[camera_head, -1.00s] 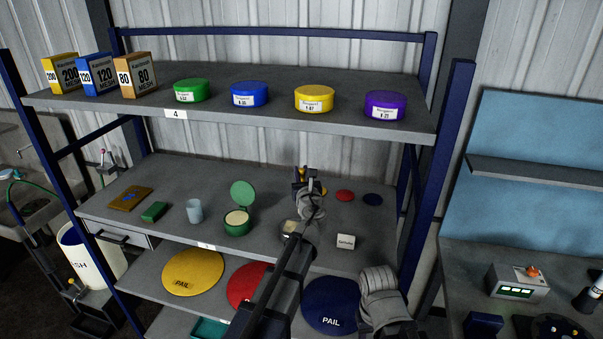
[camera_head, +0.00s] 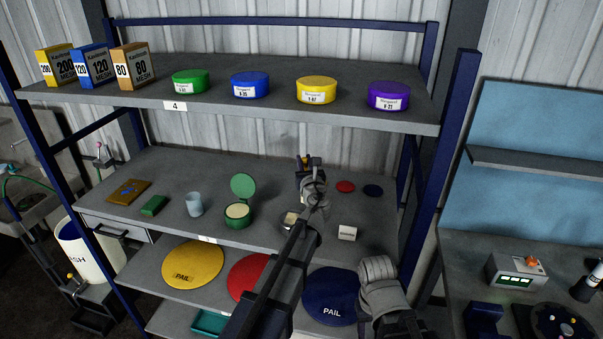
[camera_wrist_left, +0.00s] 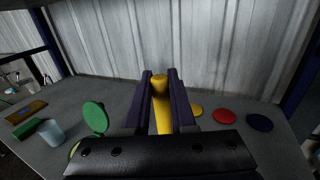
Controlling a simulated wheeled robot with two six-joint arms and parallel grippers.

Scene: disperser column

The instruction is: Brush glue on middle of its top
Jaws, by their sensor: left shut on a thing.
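My left gripper (camera_head: 306,163) is above the back of the middle shelf. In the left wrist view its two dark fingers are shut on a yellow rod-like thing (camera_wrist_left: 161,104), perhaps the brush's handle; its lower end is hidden. A green pot (camera_head: 236,217) with cream-coloured contents, perhaps the glue, stands left of my arm with its green lid (camera_head: 243,186) raised. A grey round tin (camera_head: 290,220) with a pale top is partly hidden behind my arm. I cannot tell whose top is meant.
On the middle shelf (camera_head: 170,173) are a pale cup (camera_head: 194,204), a green block (camera_head: 153,205), a small white box (camera_head: 347,233), and red (camera_head: 345,187) and dark blue (camera_head: 373,191) discs. The upper shelf (camera_head: 430,127), with boxes and coloured tins, hangs above my gripper.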

